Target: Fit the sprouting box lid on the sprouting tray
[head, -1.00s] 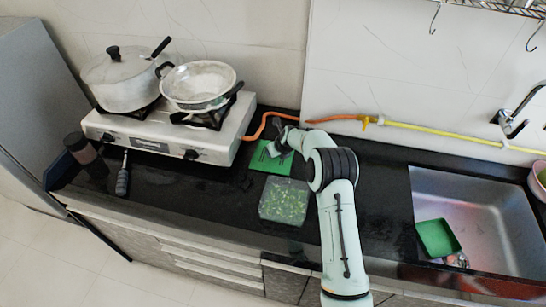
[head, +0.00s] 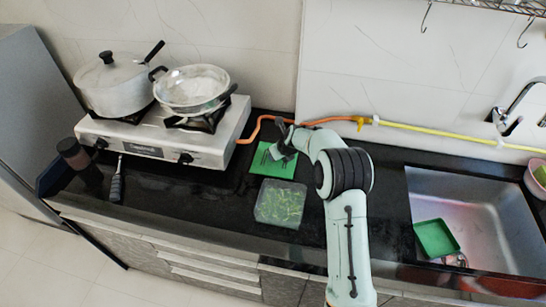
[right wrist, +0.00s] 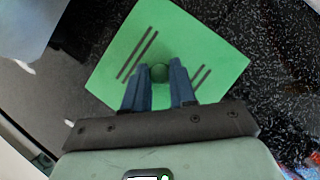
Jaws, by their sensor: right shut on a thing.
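The green square lid (head: 267,167) has dark slots and a round knob (right wrist: 159,72). It is behind the tray, and the right wrist view shows its top (right wrist: 215,60). My right gripper (head: 282,150) is shut on the knob, with one finger on each side (right wrist: 159,80). The lid looks slightly above the counter, though the gap is hard to judge. The sprouting tray (head: 281,203), a clear-walled square box with green sprouts, stands on the counter in front of the lid, towards the camera. My left gripper is not in view.
A stove (head: 165,140) with a pot (head: 118,85) and a pan (head: 190,90) stands left of the lid. An orange hose (head: 256,125) runs behind it. A green tray (head: 436,238) lies in the sink (head: 480,215) at right. Counter right of the tray is mostly clear.

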